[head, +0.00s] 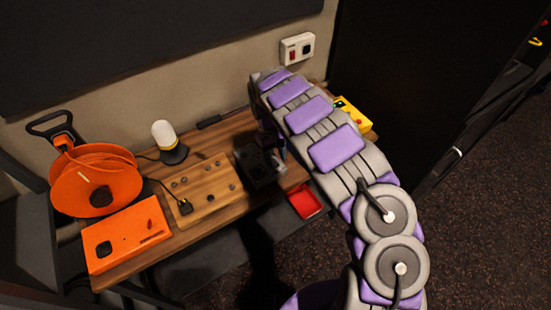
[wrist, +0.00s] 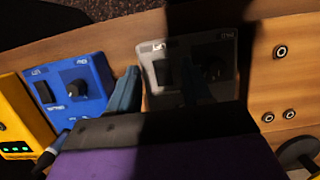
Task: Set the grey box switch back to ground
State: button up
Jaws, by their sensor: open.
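In the wrist view the grey box (wrist: 190,52) stands on the wooden desk, mostly in dark shadow. Its face carries a dark rocker switch (wrist: 163,72) on the left and a round knob (wrist: 212,69) on the right. The switch's position is too dark to tell. My gripper (wrist: 160,88) is open and empty in front of this box. One bluish finger stands by the box's left edge; the other finger is dim in the shadow across its face. I cannot tell whether either finger touches. In the head view my arm hides most of the gripper and box.
A similar blue box (wrist: 65,88) and a yellow box (wrist: 15,115) stand left of the grey one. A wooden board with round sockets (wrist: 280,85) lies to the right. The head view shows an orange cable reel (head: 95,178), an orange case (head: 127,236), a lamp (head: 165,135) and a red tray (head: 305,202).

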jog(key=p+v, duration=0.1)
jog(key=v, duration=1.4)
jog(key=shift+w+a+r+p, duration=0.15)
jog(key=shift+w+r+p, duration=0.05)
jog(key=shift+r+p, duration=0.15)
jog(key=s+d+r+m, duration=0.2)
jog(key=s+d+r, duration=0.15)
jog(key=d, duration=0.25)
jog(key=s+d+r+m, duration=0.1)
jog(key=s+d+r, duration=0.1)
jog(key=d+r, duration=0.3)
jog(key=s+d+r+m+b, duration=0.2)
jog(key=s+d+r+m, duration=0.15)
jog(key=s+d, duration=0.55)
jog(key=s+f, duration=0.2)
jog(key=s, duration=1.2)
jog(key=s+a+f+y, duration=0.1)
jog(key=s+f, duration=0.1)
jog(key=s, duration=1.3)
jog(key=shift+f+t+y+b, duration=0.15)
jog(key=shift+t+y+b, duration=0.15)
jog(key=shift+b, duration=0.05)
jog(key=shift+a, duration=0.1)
